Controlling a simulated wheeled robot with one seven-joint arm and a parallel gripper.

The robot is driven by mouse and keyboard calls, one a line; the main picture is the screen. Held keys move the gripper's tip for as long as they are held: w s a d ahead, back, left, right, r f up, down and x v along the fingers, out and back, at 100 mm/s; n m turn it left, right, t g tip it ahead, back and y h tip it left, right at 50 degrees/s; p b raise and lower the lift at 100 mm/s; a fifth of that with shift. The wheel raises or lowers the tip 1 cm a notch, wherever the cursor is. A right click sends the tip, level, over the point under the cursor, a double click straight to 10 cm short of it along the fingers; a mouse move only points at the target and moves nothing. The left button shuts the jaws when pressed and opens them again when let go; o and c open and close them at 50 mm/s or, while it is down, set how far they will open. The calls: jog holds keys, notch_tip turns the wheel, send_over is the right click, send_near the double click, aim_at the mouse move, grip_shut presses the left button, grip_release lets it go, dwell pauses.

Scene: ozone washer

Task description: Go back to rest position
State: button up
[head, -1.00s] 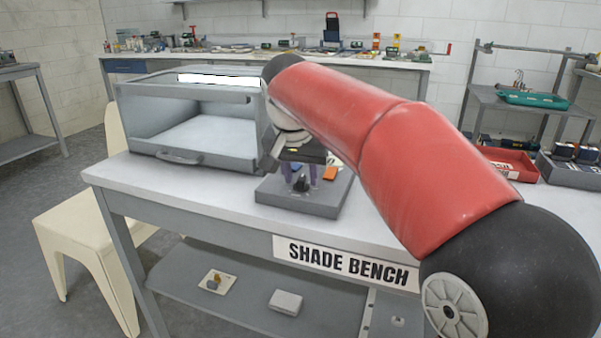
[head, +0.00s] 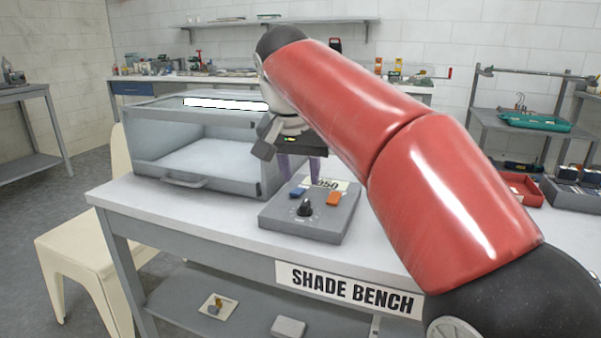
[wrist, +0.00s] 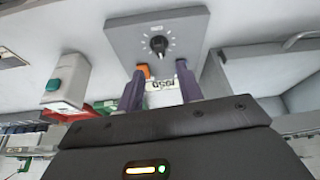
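My gripper (head: 300,176) hangs above the bench near the grey control box (head: 335,222). Its two purple fingers are apart with nothing between them, and they also show in the wrist view (wrist: 160,100). The control box has a black dial (head: 305,208), a blue button (head: 297,191), an orange button (head: 334,198) and a number card (head: 340,185). In the wrist view the dial (wrist: 158,45) and orange button (wrist: 143,70) lie beyond the fingertips; the blue button is hidden there. The fingers appear clear of the box.
A glass-sided grey chamber (head: 165,150) with a front handle stands on the shade bench (head: 225,220), left of my gripper. A cream chair (head: 85,255) stands at the bench's left end. A red tray (head: 522,188) lies at the right.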

jog(key=s+d+f+n, duration=0.2)
jog(key=s+d+f, duration=0.5)
jog(key=s+d, duration=0.35)
jog(key=s+d+f, duration=0.3)
jog(key=s+f, duration=0.3)
jog(key=f, duration=0.1)
jog(key=s+d+f+t+y, duration=0.1)
jog(key=s+d+f, duration=0.1)
jog(key=s+f, duration=0.4)
jog(key=shift+s+d+f+n, duration=0.3)
jog(key=shift+s+d+f, duration=0.1)
jog(key=shift+f, duration=0.15)
jog(key=shift+o, duration=0.4)
